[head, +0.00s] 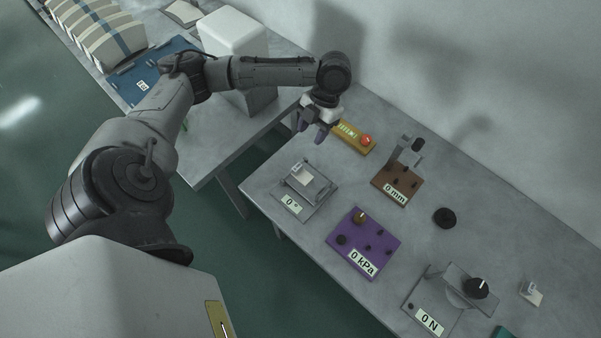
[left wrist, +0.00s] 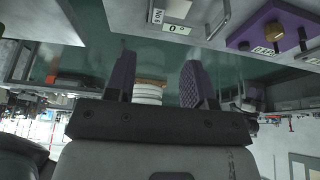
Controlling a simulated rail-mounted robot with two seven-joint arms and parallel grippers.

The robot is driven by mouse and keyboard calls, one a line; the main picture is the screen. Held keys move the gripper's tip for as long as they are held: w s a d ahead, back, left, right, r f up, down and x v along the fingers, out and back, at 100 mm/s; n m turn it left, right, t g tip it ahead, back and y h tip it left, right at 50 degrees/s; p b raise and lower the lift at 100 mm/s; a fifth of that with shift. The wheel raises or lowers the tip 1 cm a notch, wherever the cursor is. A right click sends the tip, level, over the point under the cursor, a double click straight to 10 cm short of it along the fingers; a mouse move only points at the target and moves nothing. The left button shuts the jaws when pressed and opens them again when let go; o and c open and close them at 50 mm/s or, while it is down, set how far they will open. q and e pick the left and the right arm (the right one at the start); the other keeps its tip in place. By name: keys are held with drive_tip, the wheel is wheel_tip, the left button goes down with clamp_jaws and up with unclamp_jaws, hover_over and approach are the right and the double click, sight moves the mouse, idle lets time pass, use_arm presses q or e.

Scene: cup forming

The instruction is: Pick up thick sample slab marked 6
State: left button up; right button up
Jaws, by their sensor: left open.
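A small pale slab (head: 531,291) with a white label lies at the right end of the bench; I cannot read its mark clearly. My left gripper (head: 316,134) is above the bench's far left part, behind the 0° fixture and well away from the slab at the right. Its purple fingers are apart and empty, as the left wrist view (left wrist: 158,82) shows. My right gripper is in neither view.
The bench (head: 395,225) also holds a yellow box with a red button (head: 354,138), a brown 0 mm gauge (head: 397,185), a purple 0 kPa panel (head: 355,250), a 0 N device (head: 432,304) and a black knob (head: 444,217). A second table stands left, across a gap.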

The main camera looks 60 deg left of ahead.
use_arm(q)
drive_tip(key=b, duration=0.1)
hover_over(297, 167)
drive_tip(key=w, duration=0.3)
drive_tip(key=f, duration=0.7)
drive_tip(key=shift+s+a, duration=0.2)
drive_tip(key=shift+a, duration=0.2)
drive_tip(key=shift+b+x, duration=0.55)
drive_tip(key=shift+x, duration=2.2)
drive_tip(key=shift+s+r, duration=0.1)
drive_tip(key=shift+s, duration=0.05)
clamp_jaws()
drive_tip(key=shift+r, duration=0.1)
